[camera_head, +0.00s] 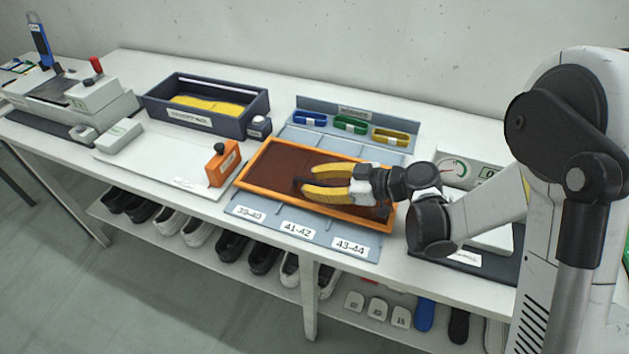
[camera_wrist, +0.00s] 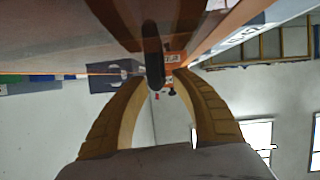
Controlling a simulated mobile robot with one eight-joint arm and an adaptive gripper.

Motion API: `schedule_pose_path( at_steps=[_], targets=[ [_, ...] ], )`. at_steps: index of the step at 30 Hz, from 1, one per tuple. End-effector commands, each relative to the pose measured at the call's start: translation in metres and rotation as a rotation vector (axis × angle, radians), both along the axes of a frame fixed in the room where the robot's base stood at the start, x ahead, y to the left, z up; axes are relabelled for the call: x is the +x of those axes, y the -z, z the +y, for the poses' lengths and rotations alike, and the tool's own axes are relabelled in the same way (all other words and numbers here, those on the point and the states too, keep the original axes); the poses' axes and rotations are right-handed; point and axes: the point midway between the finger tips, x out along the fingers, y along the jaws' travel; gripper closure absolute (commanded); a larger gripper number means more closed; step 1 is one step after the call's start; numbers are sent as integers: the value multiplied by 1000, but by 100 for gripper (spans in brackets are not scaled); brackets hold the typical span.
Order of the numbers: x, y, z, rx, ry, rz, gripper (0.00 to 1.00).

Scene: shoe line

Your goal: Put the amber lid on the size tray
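The amber lid is a brown panel with an orange rim (camera_head: 262,158). It lies over the middle of the blue-grey size tray (camera_head: 322,234), roughly level. Whether its rim is fully seated cannot be told. A dark handle (camera_head: 298,184) stands on the lid, and it shows in the wrist view (camera_wrist: 153,55). My gripper (camera_head: 308,181) reaches in from the right, low over the lid, with yellow fingers apart. In the wrist view, my gripper's tips (camera_wrist: 163,76) are spread by the handle, with a gap on the right side. The tray's compartments beneath are hidden.
Blue, green and yellow pieces (camera_head: 350,124) sit in the tray's back strip. An orange block (camera_head: 222,163) stands close left of the lid.

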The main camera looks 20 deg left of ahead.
Motion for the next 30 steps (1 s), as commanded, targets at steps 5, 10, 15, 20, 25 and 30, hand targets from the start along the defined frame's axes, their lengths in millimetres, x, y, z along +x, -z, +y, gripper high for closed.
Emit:
schedule_pose_path(
  at_steps=[5,10,15,20,25,30],
  targets=[
    [0,0,0,0,0,0,69],
    [0,-2,-7,-1,1,0,69],
    [-3,-14,-35,-1,5,0,69],
    [-8,-28,-69,0,5,0,69],
    [-11,-39,-97,0,3,0,69],
    [-13,-45,-109,0,1,1,69]
  ],
)
